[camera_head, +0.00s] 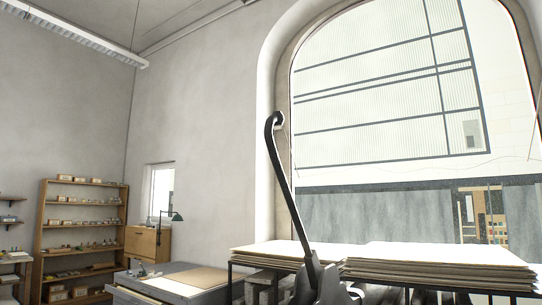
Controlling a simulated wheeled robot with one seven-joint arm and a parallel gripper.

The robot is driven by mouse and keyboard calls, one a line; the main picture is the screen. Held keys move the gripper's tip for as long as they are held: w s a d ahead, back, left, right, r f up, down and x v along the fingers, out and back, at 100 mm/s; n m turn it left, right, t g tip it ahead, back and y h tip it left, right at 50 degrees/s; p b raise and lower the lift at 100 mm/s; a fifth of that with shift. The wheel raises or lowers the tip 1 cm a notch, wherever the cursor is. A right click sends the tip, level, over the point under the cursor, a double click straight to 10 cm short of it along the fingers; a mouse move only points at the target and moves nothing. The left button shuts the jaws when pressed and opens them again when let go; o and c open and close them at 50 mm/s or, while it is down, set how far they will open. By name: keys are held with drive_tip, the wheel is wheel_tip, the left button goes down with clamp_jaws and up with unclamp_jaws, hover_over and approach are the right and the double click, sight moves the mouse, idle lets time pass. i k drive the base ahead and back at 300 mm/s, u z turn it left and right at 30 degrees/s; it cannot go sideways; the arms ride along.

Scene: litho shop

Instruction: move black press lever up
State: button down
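The black press lever (291,205) stands nearly upright right of the middle of the head view. It leans a little to the left toward its top. Its upper end bends over into a short rounded hook in front of the wall beside the window. Its lower end meets dark grey metal parts (326,287) at the bottom edge of the picture; the rest of the press is cut off below. My gripper is not in view, and nothing is seen touching the lever.
Stacks of paper or board (440,262) lie on a table behind the lever. A grey table (165,290) with a tan sheet stands left of it. A wooden shelf (82,235) is at the far left. The air around the lever's upper part looks clear.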

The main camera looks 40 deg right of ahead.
sight(313, 269)
drive_tip(key=u, duration=0.15)
drive_tip(key=i, duration=0.9)
drive_tip(key=u, duration=0.45)
